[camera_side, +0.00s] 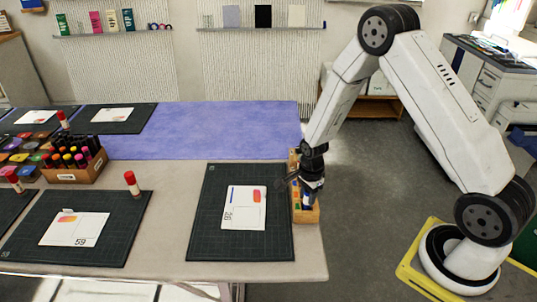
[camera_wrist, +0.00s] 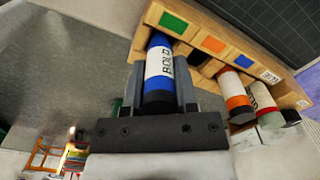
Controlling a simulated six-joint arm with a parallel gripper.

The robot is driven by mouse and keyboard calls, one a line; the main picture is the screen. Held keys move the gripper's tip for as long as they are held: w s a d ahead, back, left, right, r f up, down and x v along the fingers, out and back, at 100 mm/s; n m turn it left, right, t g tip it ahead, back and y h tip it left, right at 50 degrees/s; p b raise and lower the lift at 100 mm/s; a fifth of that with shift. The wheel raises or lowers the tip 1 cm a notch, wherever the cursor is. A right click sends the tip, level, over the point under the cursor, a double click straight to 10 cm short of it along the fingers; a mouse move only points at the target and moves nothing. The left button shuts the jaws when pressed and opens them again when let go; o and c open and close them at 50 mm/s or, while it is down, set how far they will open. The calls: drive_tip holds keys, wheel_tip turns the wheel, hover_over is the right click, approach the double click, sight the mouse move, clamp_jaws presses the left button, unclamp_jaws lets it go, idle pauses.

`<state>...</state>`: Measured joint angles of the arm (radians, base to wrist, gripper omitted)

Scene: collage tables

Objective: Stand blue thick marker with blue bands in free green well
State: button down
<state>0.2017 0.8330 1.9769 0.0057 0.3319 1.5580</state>
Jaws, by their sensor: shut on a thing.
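The blue thick marker (camera_wrist: 158,72) has blue bands and a white label reading BOLD. In the wrist view my gripper (camera_wrist: 160,95) is shut around it. The marker's far end meets the edge of the wooden rack (camera_wrist: 270,75) beside the green square (camera_wrist: 173,22); I cannot tell whether it is inside the green well.
The rack also holds a marker with an orange band (camera_wrist: 236,97) and one with a red band (camera_wrist: 262,104), right of the held marker. A dark cutting mat (camera_side: 205,235) with a white card (camera_side: 243,213) lies left of the rack. Floor is open to the right.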

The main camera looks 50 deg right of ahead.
drive_tip(key=shift+f, duration=0.55)
idle(0.5)
drive_tip(key=shift+c, duration=1.6)
unclamp_jaws()
drive_tip(key=shift+r, duration=0.2)
drive_tip(key=shift+r, duration=3.6)
